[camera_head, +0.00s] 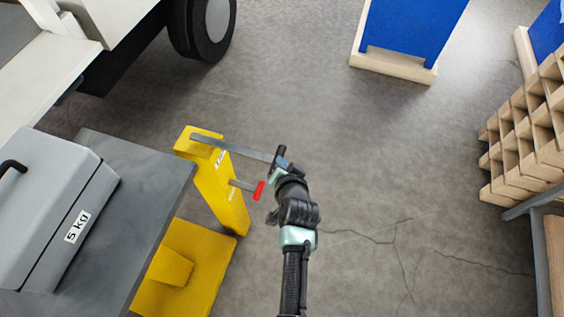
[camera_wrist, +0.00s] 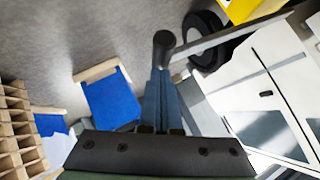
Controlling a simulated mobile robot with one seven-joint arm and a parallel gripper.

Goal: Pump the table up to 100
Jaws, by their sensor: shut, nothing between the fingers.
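The lift table's dark grey top (camera_head: 140,190) is at the left, beside its yellow column (camera_head: 222,190). A grey pump lever (camera_head: 240,148) runs right from the column's top and ends in a black handle (camera_head: 281,152). A shorter red-tipped lever (camera_head: 259,190) sticks out lower down. My gripper (camera_head: 281,166) is shut and empty at the pump lever's handle end. In the wrist view, the handle (camera_wrist: 164,42) shows just beyond my closed fingertips; I cannot tell if they touch it. Small print on the column is unreadable.
A grey box marked 5 kg (camera_head: 55,205) sits on the table top. A yellow base (camera_head: 205,262) lies below the column. Stacked wooden pallets (camera_head: 525,140) stand at the right, and a blue panel on a wooden base (camera_head: 405,35) at the back. The middle floor is clear.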

